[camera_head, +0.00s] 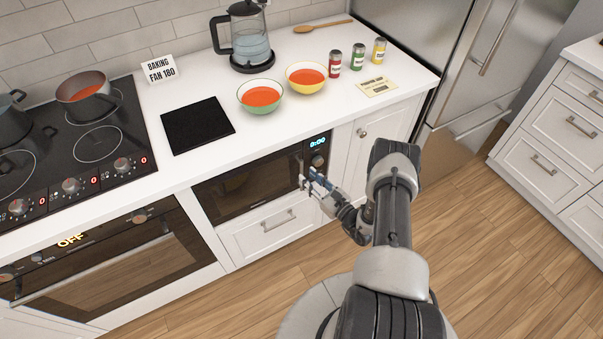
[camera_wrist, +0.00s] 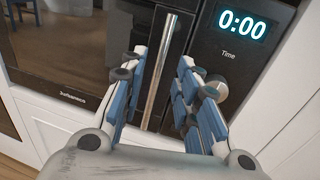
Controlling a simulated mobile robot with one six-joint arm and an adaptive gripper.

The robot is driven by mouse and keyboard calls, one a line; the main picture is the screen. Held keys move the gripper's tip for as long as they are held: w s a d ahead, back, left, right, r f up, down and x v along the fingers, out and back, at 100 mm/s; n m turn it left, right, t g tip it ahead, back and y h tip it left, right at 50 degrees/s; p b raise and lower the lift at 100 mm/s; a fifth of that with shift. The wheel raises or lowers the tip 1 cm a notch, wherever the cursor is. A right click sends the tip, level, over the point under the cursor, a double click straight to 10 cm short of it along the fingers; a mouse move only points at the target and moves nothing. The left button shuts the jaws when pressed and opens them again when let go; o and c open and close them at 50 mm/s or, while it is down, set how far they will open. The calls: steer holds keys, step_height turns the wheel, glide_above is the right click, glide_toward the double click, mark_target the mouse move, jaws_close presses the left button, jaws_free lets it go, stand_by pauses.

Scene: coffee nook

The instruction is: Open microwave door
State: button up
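The black built-in microwave (camera_head: 248,187) sits under the white counter, with its door closed. Its display reads 0:00 in the wrist view (camera_wrist: 242,25). The upright metal door handle (camera_wrist: 160,72) stands between the dark door glass and the control panel; in the head view it is partly covered by my gripper. My gripper (camera_head: 306,172) is in front of the handle. In the wrist view its two blue-padded fingers (camera_wrist: 163,62) are spread apart, with the handle showing between them, nearer the left finger. Whether a finger touches the handle cannot be told.
A drawer (camera_head: 268,226) lies below the microwave and a white cabinet door (camera_head: 375,130) to its right. The oven (camera_head: 110,260) is at left. Two bowls (camera_head: 260,96) (camera_head: 306,78) and several cans stand on the counter above.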

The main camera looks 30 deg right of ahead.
mark_target(302, 172)
steer(key=b+x, duration=0.1)
steer(key=x, duration=0.4)
jaws_close()
stand_by(0.3)
steer(key=shift+s, duration=0.1)
